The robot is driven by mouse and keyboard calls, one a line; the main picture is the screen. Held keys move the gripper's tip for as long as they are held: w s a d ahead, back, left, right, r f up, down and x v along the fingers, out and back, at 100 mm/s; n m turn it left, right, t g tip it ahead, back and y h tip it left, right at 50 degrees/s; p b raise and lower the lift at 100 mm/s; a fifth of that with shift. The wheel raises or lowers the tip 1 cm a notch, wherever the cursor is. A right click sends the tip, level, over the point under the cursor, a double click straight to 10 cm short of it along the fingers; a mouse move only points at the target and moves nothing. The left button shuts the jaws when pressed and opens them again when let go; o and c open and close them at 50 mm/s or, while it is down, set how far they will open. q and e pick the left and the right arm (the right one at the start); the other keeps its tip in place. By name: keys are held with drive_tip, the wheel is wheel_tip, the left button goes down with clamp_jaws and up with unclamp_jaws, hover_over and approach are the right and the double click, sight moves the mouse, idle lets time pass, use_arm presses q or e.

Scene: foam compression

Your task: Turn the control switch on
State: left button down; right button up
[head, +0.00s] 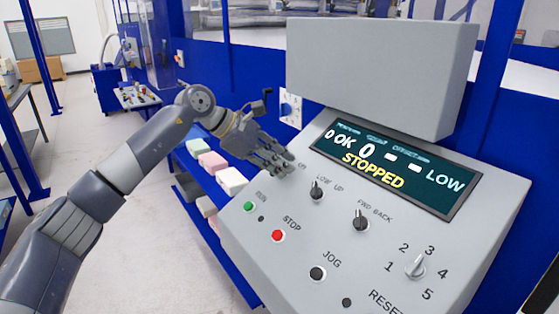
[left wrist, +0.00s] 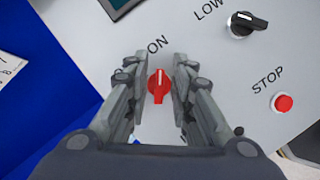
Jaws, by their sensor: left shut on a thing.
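The control switch (left wrist: 159,86) is a red rotary knob with a white line, below the printed word ON in the left wrist view. The line points roughly toward that word. My left gripper (left wrist: 159,64) has one finger on each side of the knob and is shut on it. In the head view my left gripper (head: 284,165) is at the upper left of the sloped grey control panel (head: 330,235), and it hides the knob. My right gripper is not in view.
The display (head: 395,168) reads STOPPED. Nearby are a black LOW/UP knob (head: 316,190), a FWD/BACK knob (head: 360,221), a green button (head: 249,206), a red STOP button (head: 278,236) and a numbered dial (head: 415,267). Foam blocks (head: 212,161) lie left of the panel.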

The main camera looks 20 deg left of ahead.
use_arm(q)
drive_tip(key=shift+r, duration=0.1)
idle(0.4)
drive_tip(key=c, duration=1.7)
unclamp_jaws()
drive_tip(key=shift+a, duration=0.1)
drive_tip(key=v, duration=1.2)
